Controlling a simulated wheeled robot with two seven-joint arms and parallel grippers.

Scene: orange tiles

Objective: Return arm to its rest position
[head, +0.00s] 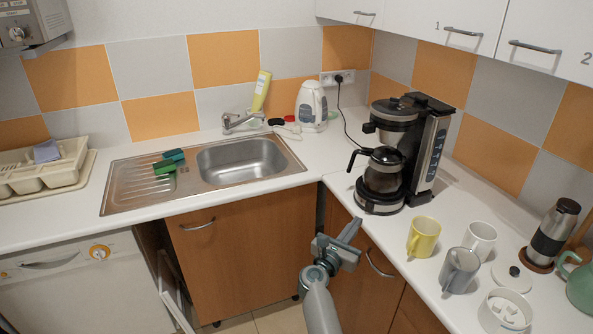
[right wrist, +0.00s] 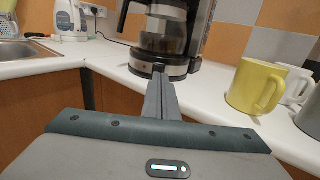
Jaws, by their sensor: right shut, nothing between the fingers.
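My right gripper (head: 350,232) is in front of the corner cabinets, by the front edge of the right counter (head: 343,190). It is shut and empty. In the right wrist view its fingers (right wrist: 160,72) are together and point toward the coffee machine's base, with nothing between them. My right arm comes in from the bottom of the head view. My left gripper is not in view.
The coffee machine (head: 383,208) with its glass pot stands in the corner. A yellow mug (head: 423,237), a grey mug (head: 459,270) and a white mug (head: 480,240) stand on the right counter. A sink (head: 243,160) is at left. A cabinet handle (head: 380,265) is close to the gripper.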

